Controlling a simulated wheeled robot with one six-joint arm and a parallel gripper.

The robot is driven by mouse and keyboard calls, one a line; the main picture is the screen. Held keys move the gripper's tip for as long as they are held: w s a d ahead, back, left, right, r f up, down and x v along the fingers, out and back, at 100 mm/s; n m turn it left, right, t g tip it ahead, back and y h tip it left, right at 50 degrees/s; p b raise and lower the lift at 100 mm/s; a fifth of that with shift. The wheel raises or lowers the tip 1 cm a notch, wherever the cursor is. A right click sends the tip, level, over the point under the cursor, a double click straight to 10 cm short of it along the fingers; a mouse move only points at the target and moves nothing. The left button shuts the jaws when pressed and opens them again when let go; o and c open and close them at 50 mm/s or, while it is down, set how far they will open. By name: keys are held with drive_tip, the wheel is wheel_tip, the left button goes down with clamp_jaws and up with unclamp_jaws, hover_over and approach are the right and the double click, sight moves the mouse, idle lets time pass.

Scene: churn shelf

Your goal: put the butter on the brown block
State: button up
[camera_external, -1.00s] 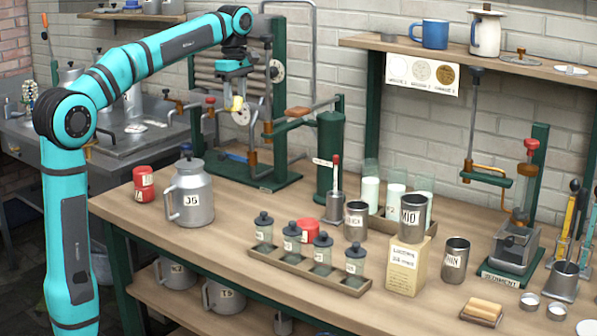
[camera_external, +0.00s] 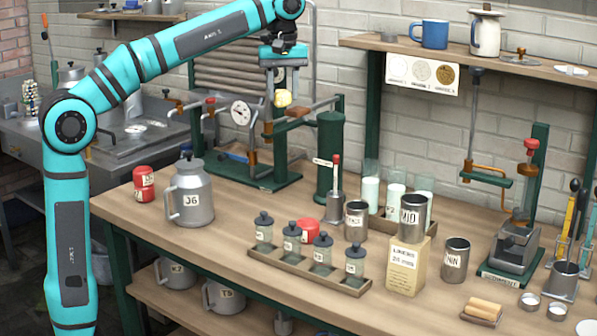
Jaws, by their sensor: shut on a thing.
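My gripper (camera_external: 283,90) points down in the upper middle of the external view and is shut on a small pale yellow lump, the butter (camera_external: 283,99). The fingers cover the butter's upper part. A small brown block (camera_external: 298,113) shows at the arm of the green stand, just below and to the right of the butter in the picture. I cannot tell how far apart they are in depth.
A green stand with a gauge (camera_external: 240,113) and a green cylinder (camera_external: 330,160) are close by. On the bench (camera_external: 250,220) are a grey lidded can (camera_external: 190,205), a rack of small jars (camera_external: 310,272) and a tan carton (camera_external: 405,270). The bench's front left is clear.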

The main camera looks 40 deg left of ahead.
drive_tip(key=s+d+f+m, duration=0.4)
drive_tip(key=d+f, duration=0.2)
drive_tip(key=d, duration=0.8)
drive_tip(key=s+d+f+m, duration=0.4)
drive_tip(key=d+f, duration=0.3)
drive_tip(key=d, duration=0.8)
drive_tip(key=s+d+f+m, duration=0.4)
drive_tip(key=d+f, duration=0.2)
drive_tip(key=d, duration=0.8)
drive_tip(key=n, duration=0.3)
hover_over(483, 307)
wheel_tip(483, 307, down, 3)
drive_tip(key=shift+f, duration=5)
drive_tip(key=o, duration=0.9)
drive_tip(key=shift+f, duration=0.15)
drive_tip(key=shift+o, duration=0.3)
